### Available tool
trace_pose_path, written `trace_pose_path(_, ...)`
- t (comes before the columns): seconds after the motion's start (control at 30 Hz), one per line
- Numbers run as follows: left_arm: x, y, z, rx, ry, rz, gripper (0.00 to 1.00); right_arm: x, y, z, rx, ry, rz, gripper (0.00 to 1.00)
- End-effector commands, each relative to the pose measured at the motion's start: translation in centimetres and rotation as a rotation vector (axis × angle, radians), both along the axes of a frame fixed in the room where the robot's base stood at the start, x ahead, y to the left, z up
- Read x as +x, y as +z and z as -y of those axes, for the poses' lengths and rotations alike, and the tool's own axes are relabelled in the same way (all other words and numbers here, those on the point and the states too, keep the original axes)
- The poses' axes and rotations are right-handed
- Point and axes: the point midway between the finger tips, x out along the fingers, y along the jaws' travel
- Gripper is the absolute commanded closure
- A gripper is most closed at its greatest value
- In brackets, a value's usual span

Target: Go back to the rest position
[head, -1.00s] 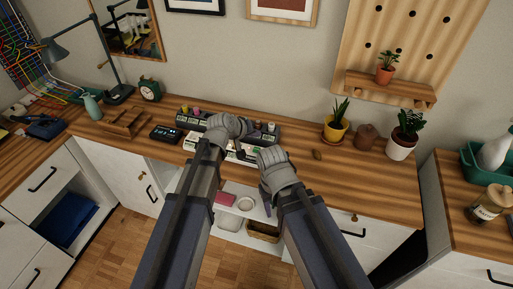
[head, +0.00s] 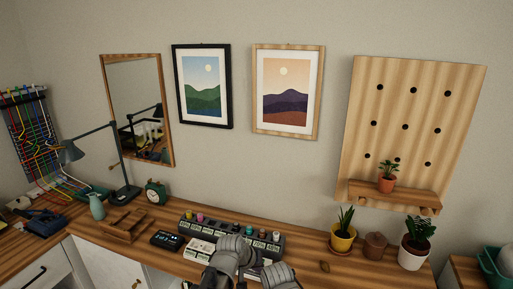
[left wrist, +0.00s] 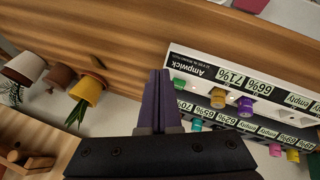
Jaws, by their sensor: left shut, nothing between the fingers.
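My left gripper (head: 235,252) shows at the bottom middle of the head view, in front of the battery charger. In the left wrist view its two dark fingers (left wrist: 157,103) are pressed together with nothing between them, pointing at the desk and charger. My right gripper (head: 278,274) is just to its right, near the bottom edge; its fingertips cannot be made out. Both arms are cut off by the lower edge of the head view.
The charger with coloured cells (head: 187,219) stands on the wooden desk (head: 310,250), partly hidden by my grippers. A yellow plant pot (head: 343,238), a brown pot (head: 375,246) and a white pot (head: 412,255) stand right; a clock (head: 156,192) and lamp (head: 127,193) stand left.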

Motion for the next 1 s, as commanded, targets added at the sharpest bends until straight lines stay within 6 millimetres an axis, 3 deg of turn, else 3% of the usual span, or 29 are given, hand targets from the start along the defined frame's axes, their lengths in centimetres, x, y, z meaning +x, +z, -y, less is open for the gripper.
trace_pose_path(0.03,-3.6,-0.9,-0.2,0.073,-0.055,-0.055,1.00,0.0,0.0,0.0,0.000,0.000,0.000,0.50)
trace_pose_path(0.2,-12.2,-3.0,-2.8,0.325,-0.198,-0.243,1.00,0.0,0.0,0.0,0.000,0.000,0.000,0.50)
trace_pose_path(0.37,-17.0,-3.2,-5.1,0.478,-0.263,-0.360,1.00,0.0,0.1,0.0,0.000,0.000,0.000,0.50)
trace_pose_path(0.5,-18.3,-3.1,-6.0,0.527,-0.278,-0.399,1.00,0.0,0.1,0.0,0.000,0.000,0.000,0.50)
trace_pose_path(1.0,-18.3,-3.1,-6.0,0.528,-0.278,-0.400,1.00,0.0,0.1,0.0,0.000,0.000,0.000,0.50)
